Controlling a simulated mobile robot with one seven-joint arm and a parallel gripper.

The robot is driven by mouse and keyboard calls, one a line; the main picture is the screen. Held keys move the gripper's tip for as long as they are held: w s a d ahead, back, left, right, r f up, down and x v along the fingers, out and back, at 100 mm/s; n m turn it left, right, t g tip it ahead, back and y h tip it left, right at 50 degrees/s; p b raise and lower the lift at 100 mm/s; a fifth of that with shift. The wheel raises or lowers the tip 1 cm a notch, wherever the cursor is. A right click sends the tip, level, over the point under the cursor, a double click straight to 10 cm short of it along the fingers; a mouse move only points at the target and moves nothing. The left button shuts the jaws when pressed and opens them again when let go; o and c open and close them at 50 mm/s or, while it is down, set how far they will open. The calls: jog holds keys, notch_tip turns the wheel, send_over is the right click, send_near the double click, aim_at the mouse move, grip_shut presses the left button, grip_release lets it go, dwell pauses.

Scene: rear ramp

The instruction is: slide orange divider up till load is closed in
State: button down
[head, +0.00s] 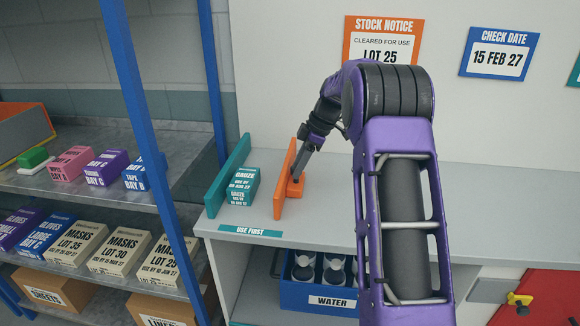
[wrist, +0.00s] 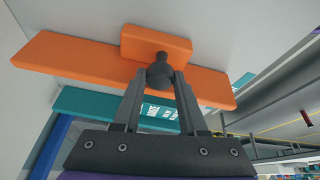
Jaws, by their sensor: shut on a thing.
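The orange divider (head: 284,182) stands upright on the grey counter, with an orange block and a dark knob (wrist: 160,74) on its right side. My gripper (head: 299,172) reaches down to this block from behind and is shut on the knob; the wrist view shows its fingers (wrist: 158,82) on either side of it. The load is gauze boxes (head: 242,188), white and teal, left of the divider. A teal upright panel (head: 228,172) stands at their left. A narrow strip of bare counter shows between the boxes and the orange divider.
A teal "USE FIRST" strip (head: 250,231) lies on the counter's front edge. The counter right of the divider is clear up to my arm. A blue-posted shelf (head: 150,120) with boxes stands left. A blue water crate (head: 318,296) sits below.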

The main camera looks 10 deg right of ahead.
jog(key=shift+c, duration=2.3)
grip_release()
jog(key=p+v, duration=0.2)
jog(key=v, duration=1.5)
jog(key=shift+r, duration=0.25)
jog(key=shift+s+a, duration=0.1)
jog(key=shift+a, duration=0.05)
